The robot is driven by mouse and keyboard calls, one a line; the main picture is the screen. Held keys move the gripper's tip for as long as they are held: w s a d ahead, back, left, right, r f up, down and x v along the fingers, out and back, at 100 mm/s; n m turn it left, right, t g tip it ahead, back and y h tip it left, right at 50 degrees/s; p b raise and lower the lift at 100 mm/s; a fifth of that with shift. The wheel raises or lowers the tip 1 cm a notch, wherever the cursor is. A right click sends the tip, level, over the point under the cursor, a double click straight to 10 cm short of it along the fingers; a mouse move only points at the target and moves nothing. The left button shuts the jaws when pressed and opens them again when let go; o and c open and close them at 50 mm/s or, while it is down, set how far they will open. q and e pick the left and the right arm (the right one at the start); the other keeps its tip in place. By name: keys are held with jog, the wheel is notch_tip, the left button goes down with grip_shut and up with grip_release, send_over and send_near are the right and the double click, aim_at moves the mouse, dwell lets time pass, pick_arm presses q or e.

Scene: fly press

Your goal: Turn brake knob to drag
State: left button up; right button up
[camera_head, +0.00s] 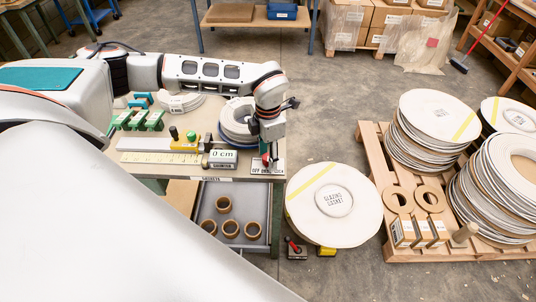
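A label strip (264,171), its small lettering hard to read, is at the right front corner of the bench. A small red part (265,160) shows just above it, at the fingertips of my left gripper (270,152); it may be the brake knob, but the gripper hides most of it. My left gripper points down over this corner, and I cannot tell whether its fingers are open, shut or touching the part. My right gripper is not in view.
The bench (140,172) holds a "0 cm" display (223,155), a yellow scale (160,159), green blocks (138,120) and white rings (238,120). An open drawer (232,244) holds several brown rings. A gasket disc stack (333,204) stands right of the bench, beside a loaded pallet (384,251).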

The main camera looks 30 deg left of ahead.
aim_at(268, 156)
pick_arm(q)
notch_tip(268, 156, up, 12)
dwell(0.6)
dwell(0.5)
